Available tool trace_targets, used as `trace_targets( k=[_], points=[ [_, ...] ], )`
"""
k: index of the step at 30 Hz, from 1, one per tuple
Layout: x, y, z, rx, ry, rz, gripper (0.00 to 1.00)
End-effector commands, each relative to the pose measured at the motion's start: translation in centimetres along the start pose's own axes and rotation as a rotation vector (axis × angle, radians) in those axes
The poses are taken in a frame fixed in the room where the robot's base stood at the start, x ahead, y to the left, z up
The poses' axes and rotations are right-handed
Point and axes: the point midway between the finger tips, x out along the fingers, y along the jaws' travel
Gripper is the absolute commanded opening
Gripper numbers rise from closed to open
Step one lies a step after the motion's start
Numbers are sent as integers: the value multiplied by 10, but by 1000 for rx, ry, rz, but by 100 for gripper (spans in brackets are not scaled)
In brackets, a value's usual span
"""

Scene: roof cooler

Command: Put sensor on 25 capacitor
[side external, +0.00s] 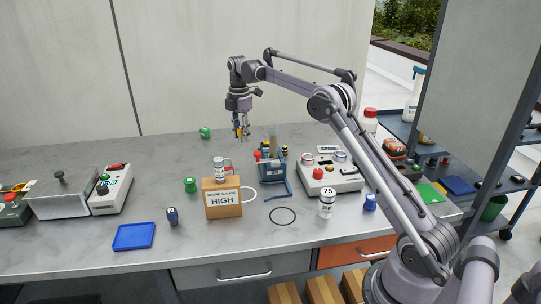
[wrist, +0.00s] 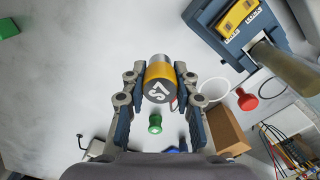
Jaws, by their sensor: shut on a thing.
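My gripper (side external: 241,136) is shut on a short silver and yellow cylinder, apparently the sensor (wrist: 158,78). Its dark end, which reads like "S7", faces the wrist camera between the two fingers (wrist: 158,88). The gripper holds it above the bench, behind the cardboard box and left of the blue holder in the side view. The 25 capacitor (side external: 327,205) is a white cylinder with "25" on its top. It stands upright on the bench at the right front, well apart from the gripper. I cannot make it out in the wrist view.
A cardboard box (side external: 222,203) marked "HIGH" bears another white cylinder (side external: 219,170). A blue holder (side external: 271,170) with upright parts stands beside it. A grey device (side external: 331,177) lies behind the 25 capacitor. A black ring (side external: 283,216) and blue tray (side external: 134,237) lie in front.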

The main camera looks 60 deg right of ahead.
Motion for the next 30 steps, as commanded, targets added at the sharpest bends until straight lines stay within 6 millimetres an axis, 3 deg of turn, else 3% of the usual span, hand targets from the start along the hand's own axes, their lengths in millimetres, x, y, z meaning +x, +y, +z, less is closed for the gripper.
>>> trace_targets(
  k=[5,11,21,30],
  points=[
    [-20,-12,12,5,0,0,0],
    [-53,-51,42,10,0,0,0],
    [-102,-140,82,17,0,0,0],
    [-127,-228,98,23,0,0,0]
  ],
)
